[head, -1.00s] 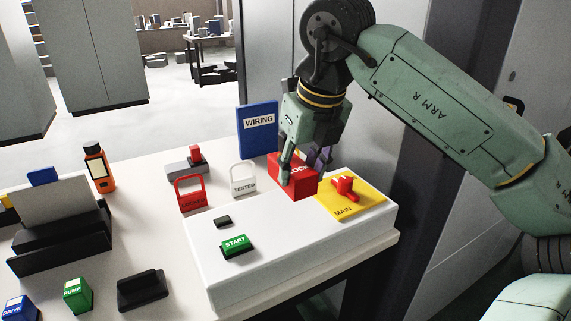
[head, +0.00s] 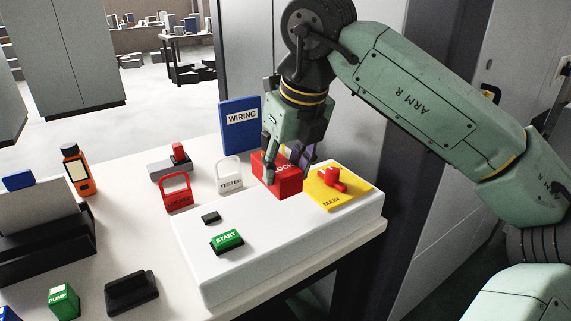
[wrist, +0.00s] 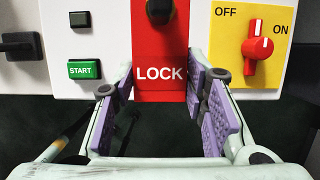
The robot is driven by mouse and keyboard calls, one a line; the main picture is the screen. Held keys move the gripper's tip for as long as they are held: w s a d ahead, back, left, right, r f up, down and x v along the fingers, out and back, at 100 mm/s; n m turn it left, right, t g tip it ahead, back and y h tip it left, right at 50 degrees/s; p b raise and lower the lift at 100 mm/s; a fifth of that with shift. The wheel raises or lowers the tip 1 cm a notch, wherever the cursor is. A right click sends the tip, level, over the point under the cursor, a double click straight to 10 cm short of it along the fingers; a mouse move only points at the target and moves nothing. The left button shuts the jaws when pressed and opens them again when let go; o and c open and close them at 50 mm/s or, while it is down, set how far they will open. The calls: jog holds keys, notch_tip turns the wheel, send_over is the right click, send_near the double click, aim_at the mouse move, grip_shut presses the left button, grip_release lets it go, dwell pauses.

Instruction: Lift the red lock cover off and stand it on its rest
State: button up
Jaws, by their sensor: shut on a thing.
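The red lock cover (head: 284,182), a block marked LOCK, is at the back of the white console (head: 235,283), left of the yellow MAIN panel (head: 325,200). My gripper (head: 287,164) is shut on the cover from above, one finger on each side. A finger hides part of its label in the head view. In the wrist view the cover (wrist: 160,45) lies between the purple-padded fingers of my gripper (wrist: 161,84). I cannot tell whether it is clear of the console. A black stand (head: 132,292) is on the table at the front left; I cannot tell whether it is the rest.
A green START button (head: 227,241) and a red switch (head: 333,182) are on the console. Red (head: 178,192) and white TESTED (head: 230,175) tags and a blue WIRING board (head: 241,125) stand behind it. An orange bottle (head: 78,170) is at the left.

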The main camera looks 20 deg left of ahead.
jog(key=shift+f+b, duration=2.2)
jog(key=shift+f, duration=0.8)
jog(key=o, duration=1.4)
